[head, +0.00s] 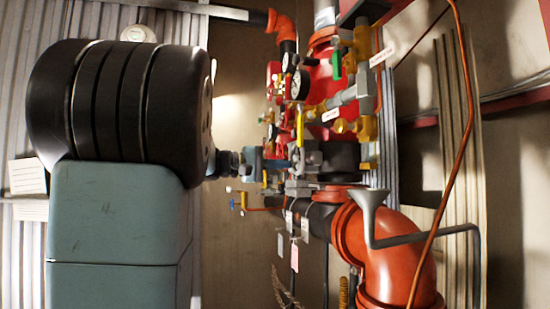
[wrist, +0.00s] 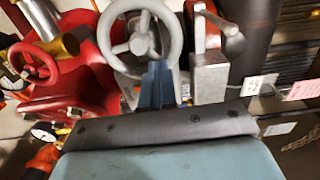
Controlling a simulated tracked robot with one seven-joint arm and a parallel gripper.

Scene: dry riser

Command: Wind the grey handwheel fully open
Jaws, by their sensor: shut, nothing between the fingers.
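The grey handwheel (wrist: 132,46) is in the upper middle of the wrist view, a spoked ring with a light hub, on a grey valve body. My gripper (wrist: 156,70) is shut and empty. Its blue fingers point at the lower right part of the wheel's rim and overlap it in the picture. I cannot tell whether they touch it. In the head view my gripper (head: 256,160) reaches in at the left side of the pipework. The grey handwheel cannot be made out clearly there.
A red handwheel (wrist: 35,64) on red pipework is left of the grey one. A grey block with a red lever (wrist: 207,60) stands close on the right. In the head view a gauge (head: 300,84), orange pipe (head: 395,250) and grey funnel (head: 370,212) crowd the right.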

